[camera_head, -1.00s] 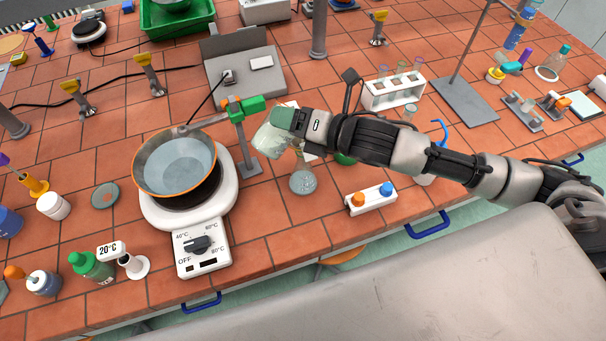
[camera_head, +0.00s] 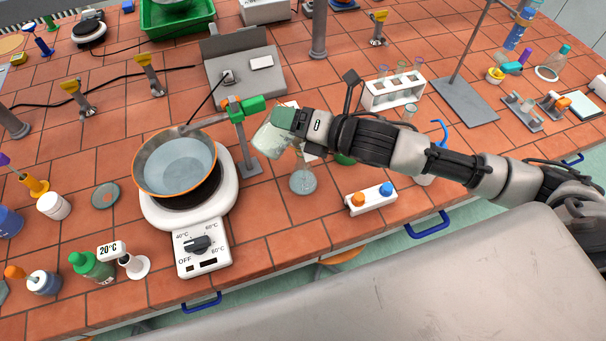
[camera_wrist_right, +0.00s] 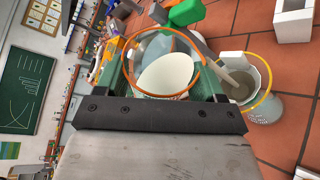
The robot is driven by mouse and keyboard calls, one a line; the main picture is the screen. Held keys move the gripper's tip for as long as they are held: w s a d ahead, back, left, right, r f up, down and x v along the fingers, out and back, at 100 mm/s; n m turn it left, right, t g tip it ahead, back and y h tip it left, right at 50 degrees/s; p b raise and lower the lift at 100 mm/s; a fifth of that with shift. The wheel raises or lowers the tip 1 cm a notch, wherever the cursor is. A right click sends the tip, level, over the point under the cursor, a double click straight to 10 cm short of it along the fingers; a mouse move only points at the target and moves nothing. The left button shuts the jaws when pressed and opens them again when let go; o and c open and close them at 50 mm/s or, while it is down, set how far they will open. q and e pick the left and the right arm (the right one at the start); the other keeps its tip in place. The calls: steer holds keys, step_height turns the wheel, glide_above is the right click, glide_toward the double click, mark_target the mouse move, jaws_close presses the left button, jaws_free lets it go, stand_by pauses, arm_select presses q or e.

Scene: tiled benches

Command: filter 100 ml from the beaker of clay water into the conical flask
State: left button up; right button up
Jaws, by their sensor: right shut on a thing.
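My right gripper (camera_head: 290,122) is shut on the clear glass beaker (camera_head: 268,138), which is tilted above the bench. In the right wrist view the beaker (camera_wrist_right: 165,68) sits between the green jaws, with an orange-edged rim and a pale patch inside. The conical flask (camera_head: 303,183) stands upright on the tiles just below the gripper. In the wrist view a pale-lined funnel (camera_wrist_right: 262,72) holds grey-brown liquid, above the clear flask body (camera_wrist_right: 265,110). The beaker is beside and above the funnel; I cannot tell whether liquid is flowing. My left gripper is not in view.
A water bath (camera_head: 175,165) on a white hot plate (camera_head: 186,222) stands left of the flask, with a green clamp (camera_head: 247,106) on a stand between them. A white block with orange and blue knobs (camera_head: 371,199) is to the right. A test-tube rack (camera_head: 393,90) stands behind my arm.

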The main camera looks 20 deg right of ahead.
steer(key=shift+d+f+m+y+b, duration=0.15)
steer(key=shift+f+m+y+b, duration=0.15)
steer(key=shift+m, duration=0.3)
stand_by(3.6)
steer(key=shift+r+n+p, duration=0.3)
steer(key=shift+r+p, duration=0.05)
steer(key=shift+p, duration=0.4)
steer(key=shift+f, duration=0.2)
steer(key=shift+f, duration=0.15)
stand_by(2.7)
